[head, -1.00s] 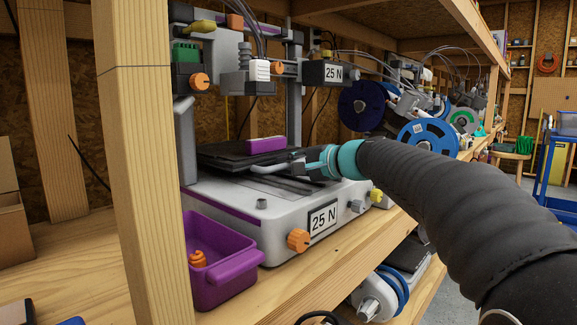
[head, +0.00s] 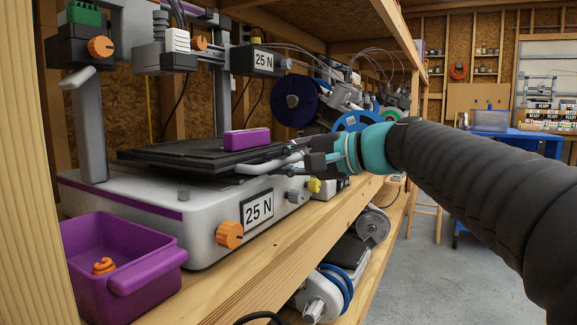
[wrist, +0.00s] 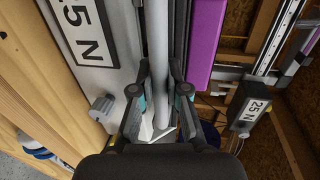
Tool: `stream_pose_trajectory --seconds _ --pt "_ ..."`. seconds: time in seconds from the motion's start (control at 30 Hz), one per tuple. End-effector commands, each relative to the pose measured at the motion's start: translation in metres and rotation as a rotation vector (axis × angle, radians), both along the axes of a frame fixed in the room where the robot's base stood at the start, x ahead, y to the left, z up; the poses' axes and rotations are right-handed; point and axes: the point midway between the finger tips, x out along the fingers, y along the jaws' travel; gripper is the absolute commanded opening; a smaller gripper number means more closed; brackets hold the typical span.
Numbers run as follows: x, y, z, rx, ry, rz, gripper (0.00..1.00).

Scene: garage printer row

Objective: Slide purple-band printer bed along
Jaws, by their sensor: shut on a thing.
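The printer has a pale grey base (head: 200,222) with a purple band (head: 120,200) along its upper edge. Its flat black bed (head: 185,152) lies above the base and carries a purple block (head: 247,138). A grey bar handle (head: 262,167) runs along the bed's near right side. My gripper (head: 290,164) is shut on this handle from the right. In the wrist view the bar (wrist: 158,35) passes between my two fingers (wrist: 160,92), with the purple block (wrist: 205,40) beside it to the right.
A purple bin (head: 120,265) with an orange part stands at the printer's left front. An orange knob (head: 229,235) and a 25 N label (head: 257,210) are on the base front. A wooden post (head: 25,170) stands at the far left. Blue-rimmed spools (head: 345,120) are behind my gripper.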

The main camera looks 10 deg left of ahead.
Motion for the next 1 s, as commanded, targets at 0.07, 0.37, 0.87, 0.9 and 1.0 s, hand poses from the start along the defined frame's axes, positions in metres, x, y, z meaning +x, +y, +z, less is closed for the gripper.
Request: stream_pose_trajectory --seconds 0.07,0.37,0.87,0.9,1.0 --pt "-0.002 0.0 -0.001 -0.001 0.001 0.006 0.0" --pt "-0.004 0.0 0.0 -0.001 0.001 0.01 0.0" --pt "-0.004 -0.004 0.001 0.0 0.0 0.006 0.26" --pt "-0.005 -0.007 0.002 0.0 0.0 0.005 0.26" --pt "-0.009 -0.018 0.004 0.001 -0.001 0.003 0.26"
